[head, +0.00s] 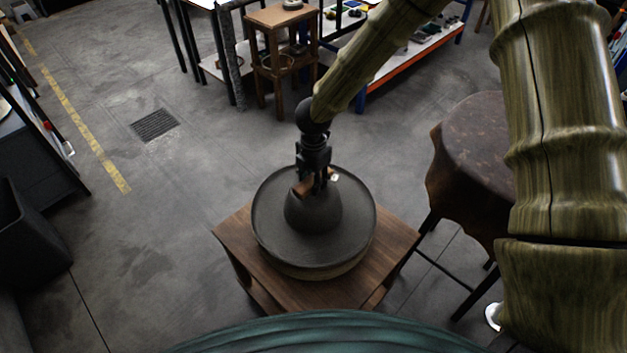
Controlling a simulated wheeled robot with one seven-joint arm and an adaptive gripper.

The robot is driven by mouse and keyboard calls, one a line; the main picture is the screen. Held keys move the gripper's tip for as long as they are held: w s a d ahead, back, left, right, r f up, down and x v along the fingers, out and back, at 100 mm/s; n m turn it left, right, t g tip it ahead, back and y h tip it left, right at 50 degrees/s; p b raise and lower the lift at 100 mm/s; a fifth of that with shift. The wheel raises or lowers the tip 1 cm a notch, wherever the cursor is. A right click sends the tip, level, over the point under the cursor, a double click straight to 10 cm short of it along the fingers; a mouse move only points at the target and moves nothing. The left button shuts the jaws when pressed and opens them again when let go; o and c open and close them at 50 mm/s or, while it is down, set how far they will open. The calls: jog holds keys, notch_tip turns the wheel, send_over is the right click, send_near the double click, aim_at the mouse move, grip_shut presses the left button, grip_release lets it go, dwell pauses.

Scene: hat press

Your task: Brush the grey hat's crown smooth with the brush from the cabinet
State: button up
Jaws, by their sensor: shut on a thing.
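The grey hat (313,211) sits on a round-topped stand on a small wooden table, its wide brim (275,235) flat and its domed crown in the middle. My gripper (315,182) is above the crown, shut on the brush (301,187), of which a small brown wooden part shows. The brush is at the upper left side of the crown. My gripper hides most of it, and I cannot tell whether its bristles touch the felt. I cannot make out the cabinet for certain.
The wooden table (395,243) carries the hat. A round dark stool or covered table (475,150) stands close on the right. A wooden stand (280,18) and an orange-edged workbench (425,48) are behind. Open floor with a drain grate (154,124) lies left.

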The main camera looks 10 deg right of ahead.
jog(key=shift+r+p, duration=2)
jog(key=shift+r, duration=1.15)
jog(key=shift+f, duration=0.1)
